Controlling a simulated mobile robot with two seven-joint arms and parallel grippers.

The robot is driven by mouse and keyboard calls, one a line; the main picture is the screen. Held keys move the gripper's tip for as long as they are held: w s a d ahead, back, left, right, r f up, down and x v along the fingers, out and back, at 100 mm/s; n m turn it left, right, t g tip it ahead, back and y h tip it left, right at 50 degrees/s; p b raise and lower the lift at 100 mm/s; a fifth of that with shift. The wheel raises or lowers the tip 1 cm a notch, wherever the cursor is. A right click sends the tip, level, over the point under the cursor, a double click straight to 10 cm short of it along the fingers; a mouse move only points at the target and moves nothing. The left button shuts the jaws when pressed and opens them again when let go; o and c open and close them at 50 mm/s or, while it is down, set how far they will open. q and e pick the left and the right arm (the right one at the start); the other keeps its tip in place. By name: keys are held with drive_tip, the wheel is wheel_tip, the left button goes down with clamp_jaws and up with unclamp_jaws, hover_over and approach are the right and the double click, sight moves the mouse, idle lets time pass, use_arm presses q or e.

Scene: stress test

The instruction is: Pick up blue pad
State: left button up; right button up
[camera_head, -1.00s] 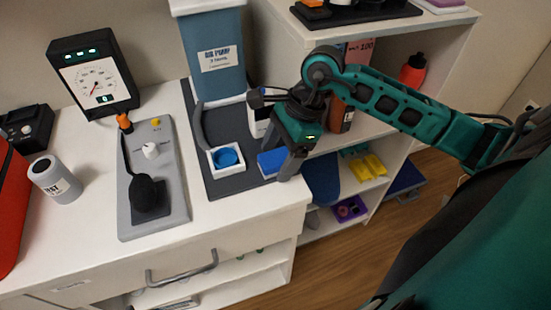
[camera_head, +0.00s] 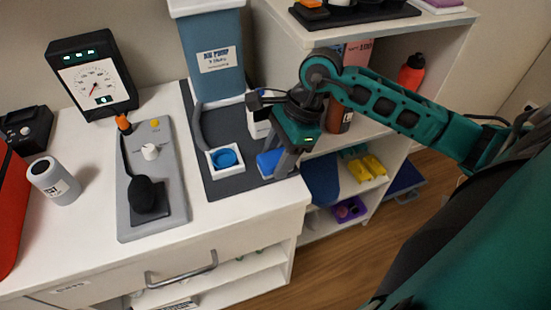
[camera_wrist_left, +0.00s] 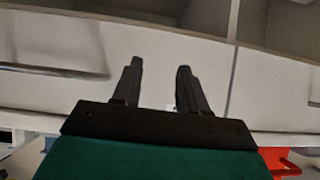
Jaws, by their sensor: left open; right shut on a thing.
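The blue pad (camera_head: 268,162) is at the right end of the dark grey mat (camera_head: 236,180) on the white counter. My right gripper (camera_head: 284,166) reaches down over it from the right and is shut on the pad, hiding its right side. Whether the pad is clear of the mat cannot be told. My left gripper shows only in the left wrist view (camera_wrist_left: 158,68). Its two dark fingers are apart with nothing between them, in front of a pale cabinet front.
A white square holder with a blue round piece (camera_head: 226,158) stands left of the pad. A blue pump container (camera_head: 216,60) stands behind. Open shelves (camera_head: 372,190) are right of the counter edge.

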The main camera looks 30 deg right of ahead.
sight(277, 157)
wheel_tip(277, 157, up, 20)
drive_tip(key=p, duration=0.1)
idle(0.5)
drive_tip(key=o, duration=0.5)
drive_tip(key=shift+c, duration=0.2)
drive_tip(key=c, duration=0.4)
